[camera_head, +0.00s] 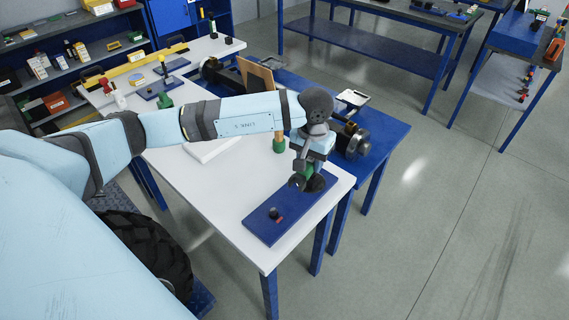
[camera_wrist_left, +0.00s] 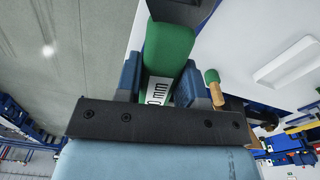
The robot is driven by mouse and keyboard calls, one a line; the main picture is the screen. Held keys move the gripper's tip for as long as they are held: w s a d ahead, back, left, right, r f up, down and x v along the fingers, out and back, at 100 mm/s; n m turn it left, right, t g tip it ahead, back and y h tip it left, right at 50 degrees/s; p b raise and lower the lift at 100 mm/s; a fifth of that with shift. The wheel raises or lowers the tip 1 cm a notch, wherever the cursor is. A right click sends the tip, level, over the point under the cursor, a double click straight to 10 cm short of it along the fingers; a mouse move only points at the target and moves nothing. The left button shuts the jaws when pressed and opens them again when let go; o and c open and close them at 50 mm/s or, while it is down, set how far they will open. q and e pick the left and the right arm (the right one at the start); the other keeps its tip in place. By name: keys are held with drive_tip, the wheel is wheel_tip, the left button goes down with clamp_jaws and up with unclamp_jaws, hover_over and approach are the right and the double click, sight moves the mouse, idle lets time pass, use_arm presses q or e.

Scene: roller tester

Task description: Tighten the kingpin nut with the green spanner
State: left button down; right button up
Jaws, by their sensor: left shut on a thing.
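My left gripper (camera_head: 308,165) reaches down over the near right corner of the white table. It is shut on the green spanner (camera_head: 305,172), just above a blue plate (camera_head: 258,226). In the left wrist view the green spanner (camera_wrist_left: 168,45) sits between the two blue fingers, with a white label ending in "mm". Dark round parts show around the gripper on the plate; the gripper partly hides them. A small black knob with a red part (camera_head: 275,214) stands at the plate's near end. I cannot pick out the kingpin nut. My right gripper is not in view.
A white tray (camera_head: 212,148) lies on the white table (camera_head: 190,100). A blue table with dark machinery (camera_head: 352,138) adjoins on the right. Open floor lies further right.

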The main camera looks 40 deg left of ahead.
use_arm(q)
drive_tip(key=w+a+f+b, duration=0.2)
drive_tip(key=a+f, duration=0.1)
drive_tip(key=f, duration=0.1)
drive_tip(key=w+a+f+n+b, duration=0.1)
drive_tip(key=w+a+f+b, duration=0.1)
drive_tip(key=a+f, duration=0.2)
drive_tip(key=w+a+f+n+b, duration=0.1)
drive_tip(key=w+a+f+b, duration=0.1)
drive_tip(key=f, duration=0.3)
drive_tip(key=shift+a+f+b, duration=0.1)
drive_tip(key=shift+a+b, duration=0.4)
drive_tip(key=shift+a, duration=0.2)
drive_tip(key=shift+w+a+f, duration=0.15)
drive_tip(key=shift+w+a, duration=0.05)
drive_tip(key=shift+a, duration=0.2)
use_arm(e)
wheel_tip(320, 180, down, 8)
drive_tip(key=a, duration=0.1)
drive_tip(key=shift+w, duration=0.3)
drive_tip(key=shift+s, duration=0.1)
